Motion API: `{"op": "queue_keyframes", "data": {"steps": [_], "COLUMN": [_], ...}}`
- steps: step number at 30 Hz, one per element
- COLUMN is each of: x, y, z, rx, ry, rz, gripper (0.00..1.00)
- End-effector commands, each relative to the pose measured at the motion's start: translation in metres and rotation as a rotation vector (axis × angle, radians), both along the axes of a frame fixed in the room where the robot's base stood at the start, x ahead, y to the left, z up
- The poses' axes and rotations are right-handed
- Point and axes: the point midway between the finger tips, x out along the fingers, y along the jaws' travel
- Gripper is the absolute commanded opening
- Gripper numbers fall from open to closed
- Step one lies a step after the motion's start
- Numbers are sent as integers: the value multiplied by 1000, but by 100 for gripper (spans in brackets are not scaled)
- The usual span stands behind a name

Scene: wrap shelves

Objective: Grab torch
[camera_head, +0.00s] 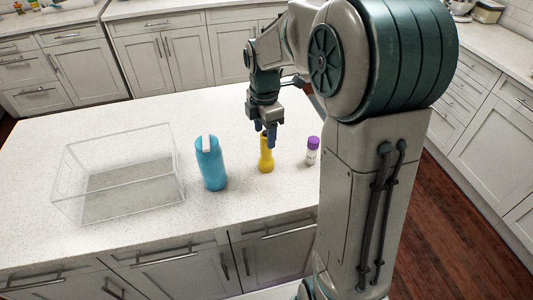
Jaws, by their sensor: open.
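The torch appears to be the yellow upright object (266,158) on the speckled white counter, with a narrower middle and a wider base. My gripper (270,140) points down from above and overlaps the torch's upper part in the head view. The jaws are open. Part of the torch's top is hidden behind the fingers. I cannot tell from this one view whether the fingers touch the torch or are around it.
A blue bottle (210,165) stands left of the torch. A small white bottle with a purple cap (313,150) stands to its right. A clear open box (122,210) sits at the left. The counter (70,130) is bare behind the box.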

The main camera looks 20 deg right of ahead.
Motion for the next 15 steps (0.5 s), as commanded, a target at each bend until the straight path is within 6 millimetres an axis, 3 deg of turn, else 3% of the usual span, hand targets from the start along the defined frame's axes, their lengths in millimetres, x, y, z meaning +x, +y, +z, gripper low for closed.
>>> {"op": "queue_keyframes", "data": {"steps": [15], "x": [9], "y": [-7], "z": [-52], "rx": [0], "ry": [2], "rz": [0], "gripper": [56]}}
